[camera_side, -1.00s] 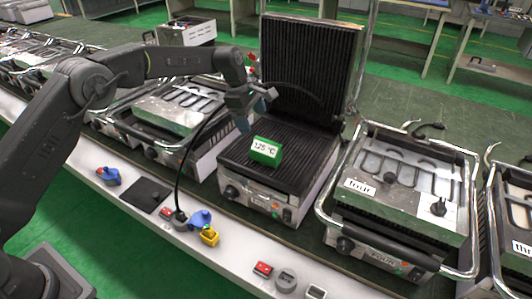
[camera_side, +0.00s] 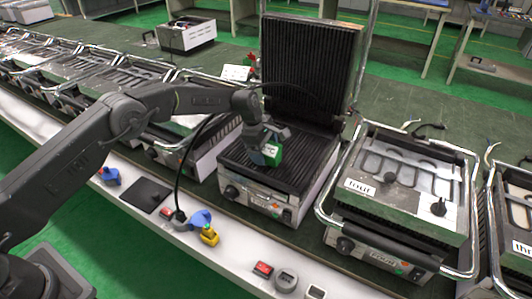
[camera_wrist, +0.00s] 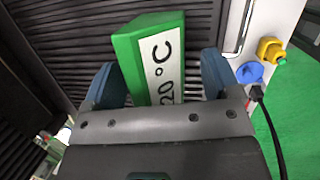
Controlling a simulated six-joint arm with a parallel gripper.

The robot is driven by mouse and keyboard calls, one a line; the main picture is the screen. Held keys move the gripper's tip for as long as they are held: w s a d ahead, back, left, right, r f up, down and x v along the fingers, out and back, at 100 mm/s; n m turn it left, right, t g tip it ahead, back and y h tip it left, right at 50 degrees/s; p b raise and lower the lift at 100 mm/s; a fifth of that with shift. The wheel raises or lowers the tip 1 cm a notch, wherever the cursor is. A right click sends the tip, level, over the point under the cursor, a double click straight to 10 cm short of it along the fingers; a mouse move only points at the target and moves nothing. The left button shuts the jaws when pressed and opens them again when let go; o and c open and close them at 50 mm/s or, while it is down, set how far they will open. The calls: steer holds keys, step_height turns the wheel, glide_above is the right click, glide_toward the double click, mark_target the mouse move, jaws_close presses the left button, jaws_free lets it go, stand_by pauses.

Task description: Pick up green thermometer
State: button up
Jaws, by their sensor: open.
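The green thermometer (camera_side: 272,153) is a small green block with a white display face. It sits on the ribbed lower plate of the open grill (camera_side: 240,163). In the wrist view the thermometer (camera_wrist: 150,55) stands between the two blue fingers, and its display reads "20 °C", partly cut off by my gripper. My gripper (camera_side: 265,147) is over the plate, with its fingers around the block. In the wrist view my gripper (camera_wrist: 158,85) is open, with a gap visible beside the block on the right. In the side view my gripper hides part of the block.
The grill's raised lid (camera_side: 310,75) stands behind the block. A closed unit labelled "four" (camera_side: 400,200) is to the right, and more units are at the left. A blue knob (camera_side: 200,218) and yellow plug (camera_side: 209,236) sit on the white front ledge. A black cable passes nearby.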

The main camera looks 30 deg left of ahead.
steer(key=c, duration=1.2)
steer(key=shift+c, duration=0.6)
steer(key=shift+r, duration=0.15)
